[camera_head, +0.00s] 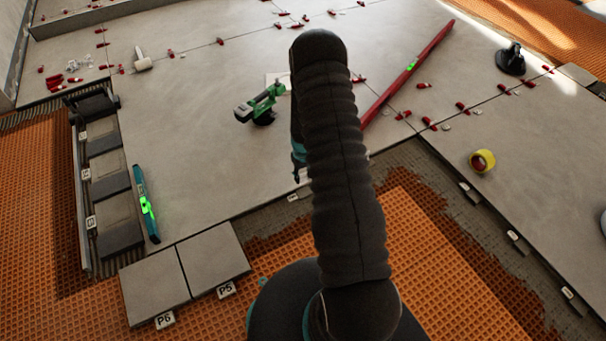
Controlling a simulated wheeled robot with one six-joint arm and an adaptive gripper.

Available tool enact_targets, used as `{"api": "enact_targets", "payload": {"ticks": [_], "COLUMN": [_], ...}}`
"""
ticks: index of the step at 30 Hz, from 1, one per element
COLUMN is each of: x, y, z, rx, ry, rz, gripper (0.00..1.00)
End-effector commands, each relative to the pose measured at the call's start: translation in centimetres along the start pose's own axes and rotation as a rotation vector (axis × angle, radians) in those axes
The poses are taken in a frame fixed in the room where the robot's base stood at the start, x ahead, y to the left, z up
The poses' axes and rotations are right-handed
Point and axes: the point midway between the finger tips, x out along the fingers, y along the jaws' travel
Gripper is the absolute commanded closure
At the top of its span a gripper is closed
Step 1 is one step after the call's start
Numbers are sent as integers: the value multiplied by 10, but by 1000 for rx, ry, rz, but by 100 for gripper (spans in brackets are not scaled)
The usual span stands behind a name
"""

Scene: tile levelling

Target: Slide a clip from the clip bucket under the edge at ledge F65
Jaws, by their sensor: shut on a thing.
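My gripper (298,172) shows only in part at the left of my dark arm, low near the front edge of the large grey tile floor (215,150). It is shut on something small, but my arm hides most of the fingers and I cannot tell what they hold. A pale patch lies by the fingertips; I cannot tell whether it is a clip or a label. Small white labels sit along the edge of the right tile (520,190), too small to read, so I cannot tell which is ledge F65. I cannot make out the clip bucket.
Loose tiles (212,262) lie front left; a tile rack (85,190) and teal level (146,205) stand behind. A green tool (262,103), red level (410,72), yellow tape roll (482,161) and black suction cup (510,60) lie on the floor. Red wedges line several joints.

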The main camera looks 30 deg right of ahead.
Motion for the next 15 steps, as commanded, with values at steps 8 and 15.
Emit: {"api": "enact_targets", "payload": {"ticks": [8, 15], "x": [24, 45], "y": [0, 0], "z": [0, 0], "rx": [0, 0], "ry": [-1, -1], "rz": [0, 0], "gripper": [80, 80]}}
